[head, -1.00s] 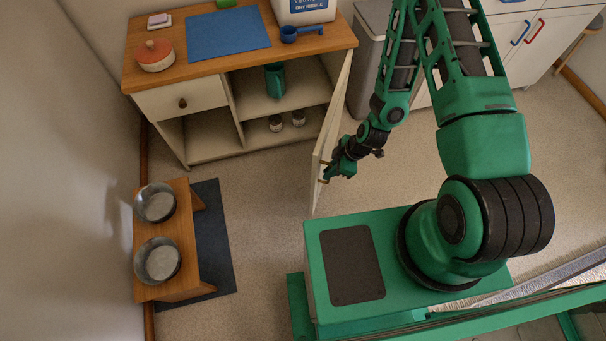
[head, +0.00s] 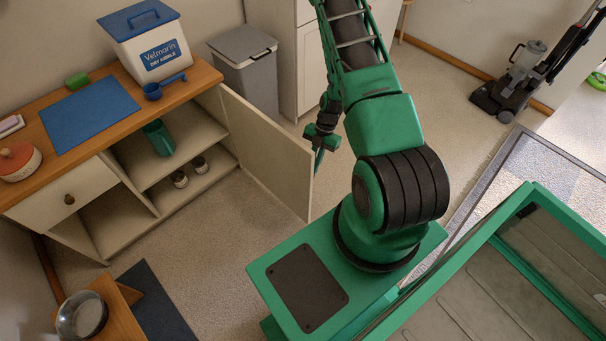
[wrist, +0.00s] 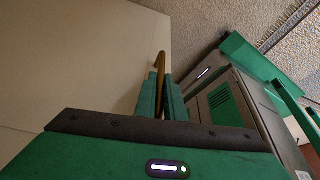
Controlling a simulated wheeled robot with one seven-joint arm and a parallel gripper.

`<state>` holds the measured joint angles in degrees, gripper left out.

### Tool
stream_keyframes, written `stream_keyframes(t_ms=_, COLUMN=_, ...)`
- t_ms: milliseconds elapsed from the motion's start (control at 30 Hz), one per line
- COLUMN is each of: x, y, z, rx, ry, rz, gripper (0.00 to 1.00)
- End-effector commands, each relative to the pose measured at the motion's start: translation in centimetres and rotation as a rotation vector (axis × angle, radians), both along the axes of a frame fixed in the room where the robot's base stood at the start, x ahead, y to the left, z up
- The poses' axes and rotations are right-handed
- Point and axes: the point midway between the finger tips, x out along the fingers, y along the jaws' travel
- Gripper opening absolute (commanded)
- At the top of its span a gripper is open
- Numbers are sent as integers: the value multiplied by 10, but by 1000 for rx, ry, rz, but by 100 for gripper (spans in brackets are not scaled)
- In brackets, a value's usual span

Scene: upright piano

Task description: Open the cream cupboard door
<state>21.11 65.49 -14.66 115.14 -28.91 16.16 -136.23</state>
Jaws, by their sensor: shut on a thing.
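The cream cupboard door (head: 268,150) stands wide open in the head view, swung out from the right side of the low cabinet (head: 85,205). My gripper (head: 319,158) is at the door's free edge, on its outer side. In the wrist view, my gripper (wrist: 163,98) is shut on the brass-coloured door handle (wrist: 160,68), between its two green fingers. The door's plain outer face (wrist: 80,60) fills the left of that view. The handle is hidden behind the door and my gripper in the head view.
A green pitcher (head: 158,138) and two small jars stand inside the cabinet. A grey bin (head: 247,75) stands behind the door. A wooden bowl stand (head: 115,305) is at lower left. Bare floor (head: 225,215) lies before the cabinet.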

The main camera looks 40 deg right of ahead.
Motion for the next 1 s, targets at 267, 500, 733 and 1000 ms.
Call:
stream_keyframes(t_ms=267, x=11, y=-11, z=0, rx=0, ry=-5, rz=59, gripper=0)
stream_keyframes(t_ms=500, x=12, y=-11, z=-1, rx=0, ry=-6, rz=63, gripper=0)
stream_keyframes(t_ms=733, x=12, y=-11, z=-1, rx=1, ry=-4, rz=62, gripper=28)
stream_keyframes(t_ms=1000, x=11, y=-11, z=0, rx=0, ry=-2, rz=61, gripper=28)
